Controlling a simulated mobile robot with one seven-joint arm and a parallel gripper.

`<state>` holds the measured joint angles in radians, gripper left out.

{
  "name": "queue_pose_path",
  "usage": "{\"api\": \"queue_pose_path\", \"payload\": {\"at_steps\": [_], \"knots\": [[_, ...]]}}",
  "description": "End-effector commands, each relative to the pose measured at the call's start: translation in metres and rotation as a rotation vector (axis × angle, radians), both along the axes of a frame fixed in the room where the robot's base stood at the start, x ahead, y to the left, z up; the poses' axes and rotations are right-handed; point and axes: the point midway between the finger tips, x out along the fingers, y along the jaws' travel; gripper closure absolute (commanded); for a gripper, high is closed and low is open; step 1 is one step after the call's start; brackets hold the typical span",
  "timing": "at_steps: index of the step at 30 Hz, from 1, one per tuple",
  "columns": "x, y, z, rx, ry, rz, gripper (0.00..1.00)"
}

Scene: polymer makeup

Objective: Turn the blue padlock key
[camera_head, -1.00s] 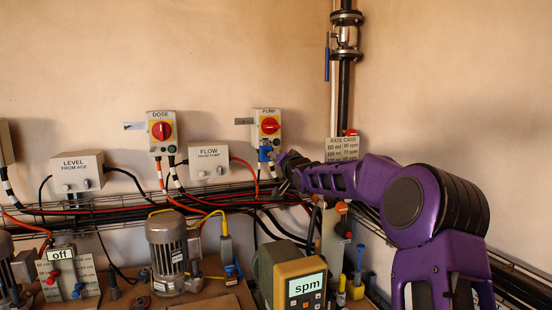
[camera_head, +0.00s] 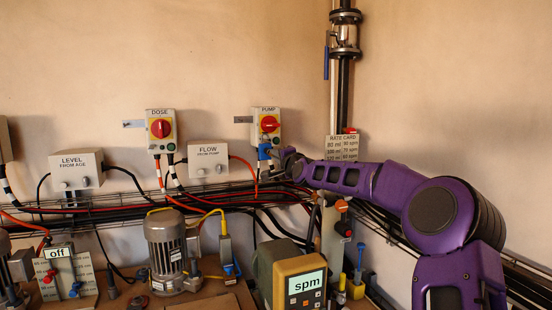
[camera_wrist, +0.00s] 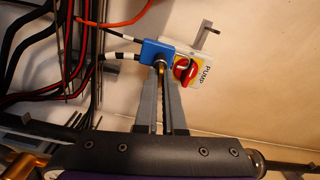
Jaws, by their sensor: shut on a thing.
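The blue padlock (camera_head: 264,152) hangs at the bottom of the PUMP switch box (camera_head: 267,121), which has a red rotary knob on yellow. In the wrist view the padlock (camera_wrist: 159,51) is at the top centre, with a small brassy key (camera_wrist: 160,67) at its near face. My gripper (camera_wrist: 160,75) is shut on the key, one grey finger on each side, and the fingertips are close to the padlock. In the head view my gripper (camera_head: 278,157) is just right of the padlock. The key is hidden there, and its turn angle cannot be told.
Red and black cables (camera_head: 225,203) run along a wire tray below the box. The DOSE switch (camera_head: 161,131) and FLOW box (camera_head: 208,157) are to the left. A vertical pipe and RATE CARD (camera_head: 342,147) are to the right. Motors and an spm display (camera_head: 305,284) stand below.

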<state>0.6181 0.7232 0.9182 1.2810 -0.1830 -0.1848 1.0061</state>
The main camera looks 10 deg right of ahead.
Motion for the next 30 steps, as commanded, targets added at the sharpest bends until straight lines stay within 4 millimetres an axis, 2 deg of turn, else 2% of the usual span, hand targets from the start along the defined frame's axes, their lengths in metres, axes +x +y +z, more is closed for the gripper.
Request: {"api": "queue_pose_path", "payload": {"at_steps": [15, 16, 20, 30], "knots": [[0.0001, 0.0003, -0.0004, 0.016, 0.004, 0.001, 1.0], [0.0, 0.0003, -0.0003, 0.016, 0.004, 0.001, 0.88], [-0.0001, 0.0003, -0.0002, 0.017, 0.003, 0.0, 0.65], [-0.0015, -0.0007, 0.0, 0.016, 0.003, -0.001, 0.64]]}}
